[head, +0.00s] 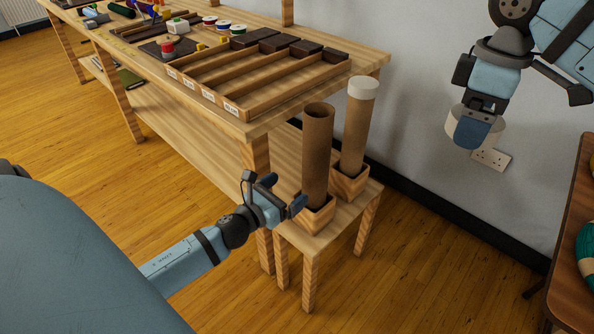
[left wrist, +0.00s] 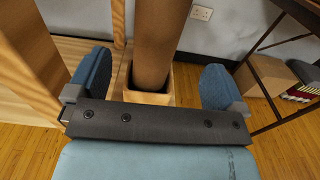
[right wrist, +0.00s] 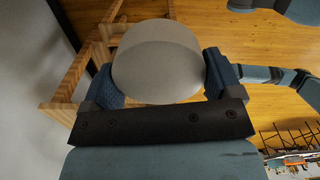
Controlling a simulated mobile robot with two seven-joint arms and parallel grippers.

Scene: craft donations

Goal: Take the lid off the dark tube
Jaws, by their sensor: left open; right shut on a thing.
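The dark tube (head: 316,160) stands upright in a square wooden holder (head: 317,217) on a low wooden stand, and its top end is open and bare. My left gripper (head: 284,199) is open low beside the dark tube, near its holder. In the left wrist view the tube (left wrist: 158,35) rises between and beyond the two spread fingers (left wrist: 157,82); I see no grip on it. My right gripper (head: 475,128) is shut on a pale round lid (right wrist: 158,55), held in the air well right of the tubes. The lid also shows in the head view (head: 489,131), partly behind the finger.
A lighter tube (head: 356,130) with a white lid (head: 363,88) stands in another holder (head: 348,185) just behind the dark tube. A workbench (head: 310,94) with trays and spools is at the left. A brown table (head: 575,210) is at the right edge. Open floor lies between.

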